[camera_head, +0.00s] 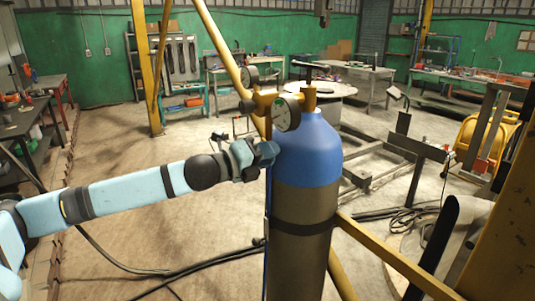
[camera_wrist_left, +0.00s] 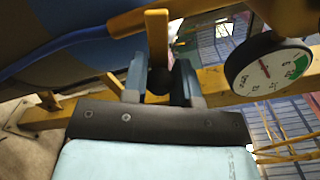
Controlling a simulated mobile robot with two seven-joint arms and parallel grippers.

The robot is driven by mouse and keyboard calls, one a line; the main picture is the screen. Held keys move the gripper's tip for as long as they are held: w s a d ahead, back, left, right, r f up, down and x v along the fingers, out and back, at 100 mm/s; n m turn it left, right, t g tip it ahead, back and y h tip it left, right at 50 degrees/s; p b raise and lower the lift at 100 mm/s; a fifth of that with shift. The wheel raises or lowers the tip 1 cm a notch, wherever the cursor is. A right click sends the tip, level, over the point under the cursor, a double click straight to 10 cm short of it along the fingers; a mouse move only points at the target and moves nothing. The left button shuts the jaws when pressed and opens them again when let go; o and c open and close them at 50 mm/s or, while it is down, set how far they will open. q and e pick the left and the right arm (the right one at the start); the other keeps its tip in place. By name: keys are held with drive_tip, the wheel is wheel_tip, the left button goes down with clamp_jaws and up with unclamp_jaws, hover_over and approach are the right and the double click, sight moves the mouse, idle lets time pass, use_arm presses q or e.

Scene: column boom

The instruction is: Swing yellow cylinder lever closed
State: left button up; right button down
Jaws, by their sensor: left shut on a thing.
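The gas cylinder (camera_head: 305,210) stands upright in the middle of the head view, with a blue shoulder and a grey-brown body. A yellow valve fitting (camera_head: 264,101) with round gauges sits on top; the front gauge (camera_head: 287,113) also shows in the left wrist view (camera_wrist_left: 268,66). My left gripper (camera_head: 268,152) is at the left side of the blue shoulder, below the fitting. In the left wrist view, the fingers of my left gripper (camera_wrist_left: 160,84) are shut on the yellow lever (camera_wrist_left: 157,35), a flat upright bar. In the head view I cannot make the lever out behind the gripper. My right gripper is not in view.
A yellow frame bar (camera_head: 395,258) runs beside the cylinder toward the lower right. A slanted yellow pole (camera_head: 219,42) rises behind the fitting. Dark hoses (camera_head: 190,268) lie on the floor, which is otherwise mostly clear at left. A workbench (camera_head: 22,120) stands at far left.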

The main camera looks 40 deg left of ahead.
use_arm(q)
drive_tip(key=shift+r+n+p, duration=0.65)
drive_tip(key=shift+n, duration=0.25)
drive_tip(key=shift+r+n, duration=0.15)
drive_tip(key=shift+n, duration=0.35)
drive_tip(key=o, duration=0.9)
